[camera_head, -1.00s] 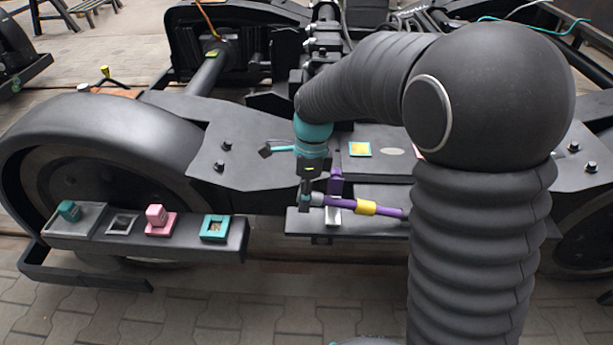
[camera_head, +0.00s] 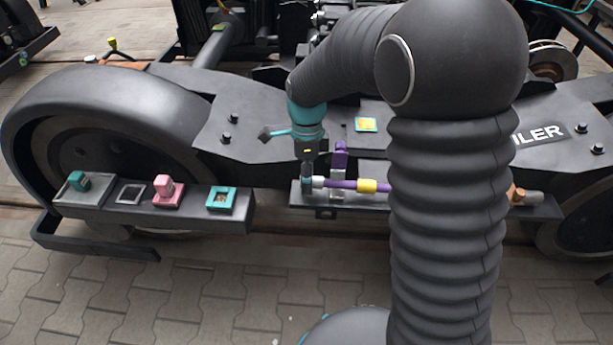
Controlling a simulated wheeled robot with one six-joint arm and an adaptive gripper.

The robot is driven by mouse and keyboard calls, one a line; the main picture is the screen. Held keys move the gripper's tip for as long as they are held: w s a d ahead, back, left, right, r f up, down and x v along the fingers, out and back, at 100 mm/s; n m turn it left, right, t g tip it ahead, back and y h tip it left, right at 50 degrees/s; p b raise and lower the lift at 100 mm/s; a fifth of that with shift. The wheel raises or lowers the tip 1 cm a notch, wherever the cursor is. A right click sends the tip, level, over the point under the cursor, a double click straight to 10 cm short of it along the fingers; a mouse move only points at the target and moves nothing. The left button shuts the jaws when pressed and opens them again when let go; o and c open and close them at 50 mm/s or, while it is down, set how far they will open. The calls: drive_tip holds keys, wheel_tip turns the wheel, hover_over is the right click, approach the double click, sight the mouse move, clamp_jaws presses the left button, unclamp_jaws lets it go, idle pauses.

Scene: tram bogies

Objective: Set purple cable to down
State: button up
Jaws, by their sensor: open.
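The purple cable (camera_head: 342,184) lies roughly level along a grey ledge on the bogie's side, with a yellow band (camera_head: 367,186) around it and a light grey end piece at its left. Its right part is hidden behind my arm. A purple block (camera_head: 340,154) stands just above the cable on a pale metal bracket. My gripper (camera_head: 307,184) points down at the cable's left end, close to the grey end piece. It is open. The fingers are small and dark here, and I cannot tell whether they touch the cable.
A dark shelf (camera_head: 240,220) to the left carries a teal piece (camera_head: 78,181), a pink block (camera_head: 165,188) and a teal square frame (camera_head: 221,199). A large wheel cover (camera_head: 100,105) stands behind it. Paved floor (camera_head: 180,300) in front is clear.

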drive_tip(key=shift+r, duration=0.1)
wheel_tip(320, 180, up, 12)
drive_tip(key=w, duration=0.2)
drive_tip(key=shift+w+f, duration=0.2)
drive_tip(key=shift+a, duration=0.1)
idle(0.4)
drive_tip(key=s+d+r+n+t, duration=0.2)
drive_tip(key=s+d+n+t, duration=0.2)
drive_tip(key=s+d+n, duration=0.5)
drive_tip(key=s+d+r+n+t, duration=0.2)
drive_tip(key=s+d+n, duration=0.6)
drive_tip(key=s, duration=0.4)
drive_tip(key=shift+d+n+t, duration=0.35)
drive_tip(key=shift+n+t, duration=0.25)
drive_tip(key=shift+t, duration=0.3)
